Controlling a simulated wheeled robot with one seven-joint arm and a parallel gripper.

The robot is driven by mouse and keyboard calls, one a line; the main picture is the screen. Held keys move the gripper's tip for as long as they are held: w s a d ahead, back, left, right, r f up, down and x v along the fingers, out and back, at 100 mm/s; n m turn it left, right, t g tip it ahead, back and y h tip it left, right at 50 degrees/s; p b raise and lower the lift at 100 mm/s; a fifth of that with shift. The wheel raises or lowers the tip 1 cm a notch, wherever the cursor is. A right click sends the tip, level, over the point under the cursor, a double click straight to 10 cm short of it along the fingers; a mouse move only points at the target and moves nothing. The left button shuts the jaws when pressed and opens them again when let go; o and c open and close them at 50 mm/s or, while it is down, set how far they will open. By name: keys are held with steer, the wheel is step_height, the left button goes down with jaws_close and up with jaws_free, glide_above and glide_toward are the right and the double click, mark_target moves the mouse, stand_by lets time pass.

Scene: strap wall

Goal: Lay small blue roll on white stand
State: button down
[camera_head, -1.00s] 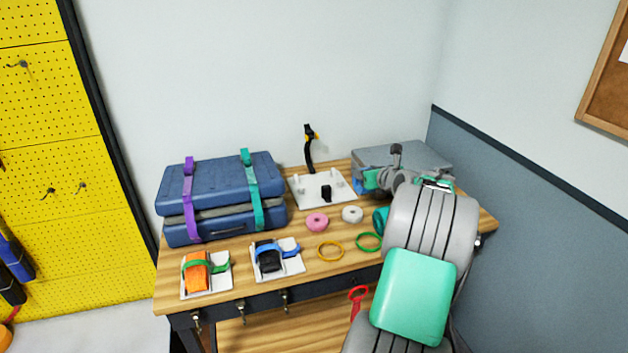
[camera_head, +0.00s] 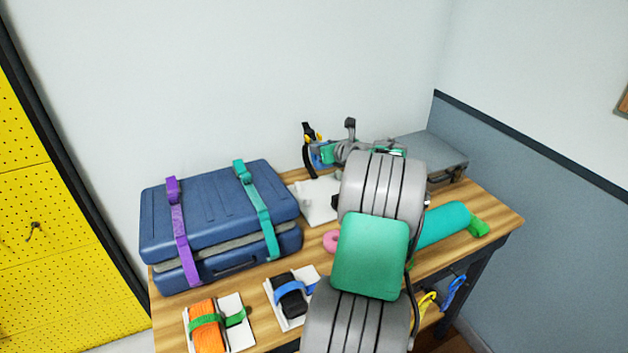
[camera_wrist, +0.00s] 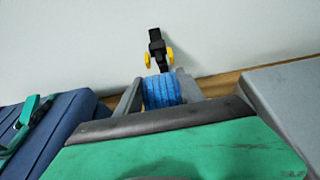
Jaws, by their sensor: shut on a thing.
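A small blue roll (camera_wrist: 160,92) is between the two grey fingers of my gripper (camera_wrist: 158,90) in the wrist view. In the head view my gripper (camera_head: 325,153) is raised near the wall at the back of the table, with a bit of blue showing at it. A white plate (camera_head: 318,205), which looks like the white stand, lies on the table below and is partly hidden by my arm. The roll is apart from it. Two smaller white trays near the front hold an orange roll (camera_head: 207,325) and a black roll (camera_head: 289,298).
A blue case (camera_head: 215,215) with purple and teal straps stands at the left. A black and yellow strap piece (camera_head: 309,150) rises close by my gripper. A grey case (camera_head: 430,155) and a teal roll (camera_head: 443,223) are at the right. My arm hides the table's middle.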

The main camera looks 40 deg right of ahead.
steer(key=f, duration=0.9)
steer(key=shift+s+p, duration=0.2)
steer(key=shift+p, duration=0.2)
steer(key=shift+f, duration=0.2)
steer(key=c, duration=0.7)
jaws_free()
steer(key=shift+r, duration=0.1)
steer(key=shift+s+r, duration=0.1)
steer(key=shift+r, duration=0.1)
steer(key=b+v, duration=0.1)
steer(key=v, duration=1)
steer(key=shift+s+a+r, duration=0.1)
steer(key=shift+s+r, duration=0.05)
steer(key=shift+s, duration=0.2)
